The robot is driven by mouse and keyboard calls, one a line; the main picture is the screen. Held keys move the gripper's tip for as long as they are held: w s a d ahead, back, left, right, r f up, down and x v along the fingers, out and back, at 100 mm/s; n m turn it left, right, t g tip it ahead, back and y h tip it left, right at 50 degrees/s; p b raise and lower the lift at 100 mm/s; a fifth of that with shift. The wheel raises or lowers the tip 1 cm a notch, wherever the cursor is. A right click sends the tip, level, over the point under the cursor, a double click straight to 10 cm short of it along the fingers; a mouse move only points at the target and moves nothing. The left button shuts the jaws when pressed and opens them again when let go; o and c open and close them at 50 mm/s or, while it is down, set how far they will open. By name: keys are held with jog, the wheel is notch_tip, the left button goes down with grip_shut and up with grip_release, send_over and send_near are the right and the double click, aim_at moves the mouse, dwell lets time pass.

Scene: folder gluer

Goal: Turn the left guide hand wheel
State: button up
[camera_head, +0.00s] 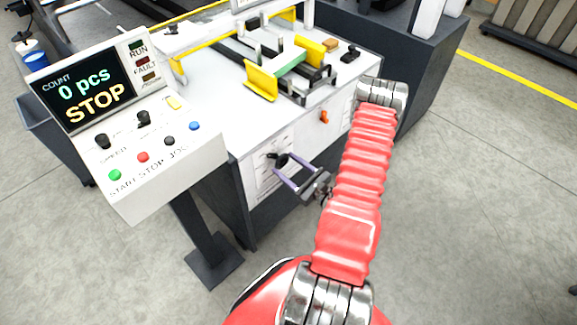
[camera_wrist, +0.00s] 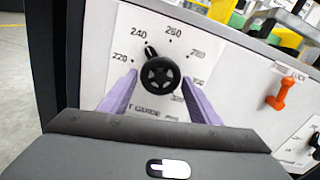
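The left guide hand wheel (camera_wrist: 160,75) is a black spoked wheel with a small handle at its upper left, on a white dial plate (camera_wrist: 120,55) marked 220, 240, 260 and 280. The handle lies close to the 240 mark. In the head view the wheel (camera_head: 281,160) shows on the machine's front panel. My gripper (camera_wrist: 158,92) is open, with its two purple fingers at the lower left and lower right of the wheel. It also shows in the head view (camera_head: 288,172). I cannot tell whether the fingers touch the wheel.
An orange lock lever (camera_wrist: 281,93) is on the panel right of the wheel, also in the head view (camera_head: 324,117). A second dial plate (camera_wrist: 300,145) is at the far right. The control console (camera_head: 160,165), reading STOP and 0 pcs, stands left. Floor is free at right.

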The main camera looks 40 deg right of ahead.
jog(key=o, duration=0.3)
jog(key=shift+o, duration=0.2)
jog(key=s, duration=1.3)
jog(key=shift+s+d, duration=0.2)
jog(key=shift+s, duration=0.2)
dwell(0.4)
